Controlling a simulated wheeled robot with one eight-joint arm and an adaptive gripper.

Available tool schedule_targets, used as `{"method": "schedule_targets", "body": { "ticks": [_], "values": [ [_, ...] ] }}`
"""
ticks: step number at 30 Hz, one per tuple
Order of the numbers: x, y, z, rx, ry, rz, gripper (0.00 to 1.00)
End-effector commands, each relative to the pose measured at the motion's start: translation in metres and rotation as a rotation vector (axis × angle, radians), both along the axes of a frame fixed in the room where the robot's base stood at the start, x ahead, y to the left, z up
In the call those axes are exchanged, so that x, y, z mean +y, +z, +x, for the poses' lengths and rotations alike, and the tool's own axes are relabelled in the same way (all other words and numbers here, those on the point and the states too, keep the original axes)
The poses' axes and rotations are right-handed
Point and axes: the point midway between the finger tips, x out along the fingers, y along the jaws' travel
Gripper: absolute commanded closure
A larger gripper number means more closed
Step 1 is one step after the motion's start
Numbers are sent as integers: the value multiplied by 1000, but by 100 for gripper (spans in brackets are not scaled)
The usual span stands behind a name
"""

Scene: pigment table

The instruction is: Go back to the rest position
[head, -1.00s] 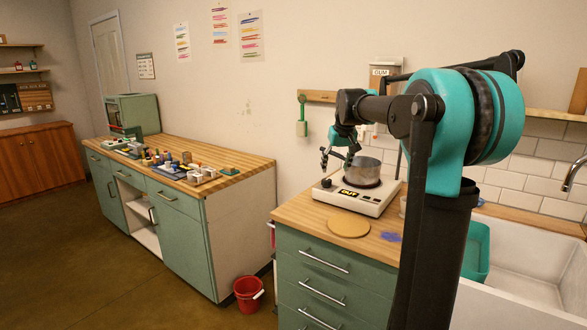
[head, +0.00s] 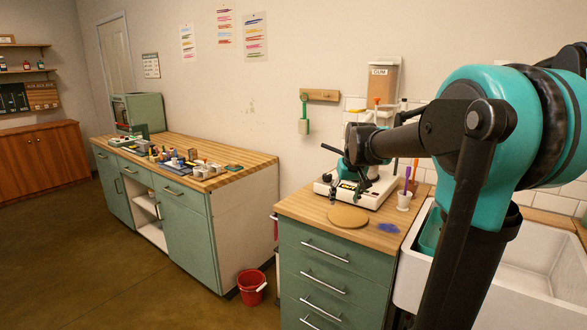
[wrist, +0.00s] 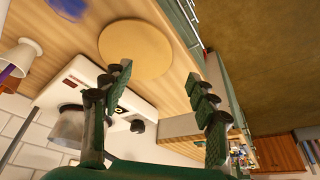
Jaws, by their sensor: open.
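My gripper (head: 348,186) is at the end of my arm, in front of the white hot plate (head: 379,199) in the head view, where my arm partly hides it. In the wrist view, its two dark green fingers (wrist: 158,82) stand wide apart with nothing between them. The grey metal pot (wrist: 66,128) stands on the hot plate (wrist: 85,82), beside the left finger in that view. The pot is mostly hidden behind my arm in the head view.
A round wooden board (head: 348,217) lies on the counter near a blue smear (head: 388,228). A white cup (head: 403,201) with tools stands right of the hot plate. A white sink (head: 500,270) is at right. A red bucket (head: 251,287) stands on the floor between the cabinets.

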Motion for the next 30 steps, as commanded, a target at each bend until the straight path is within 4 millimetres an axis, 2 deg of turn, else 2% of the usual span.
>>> {"method": "schedule_targets", "body": {
  "ticks": [5, 12, 16, 18, 21, 28, 30],
  "values": [
    [-7, -52, -65, 4, -31, -1, 41],
    [-17, -146, -191, 11, -87, 0, 41],
    [-20, -181, -241, 14, -109, 0, 41],
    [-21, -193, -258, 14, -115, 1, 41],
    [-22, -202, -272, 15, -122, 0, 41],
    [-22, -204, -275, 15, -124, 1, 41],
    [-22, -204, -275, 15, -124, 1, 50]
  ]
}}
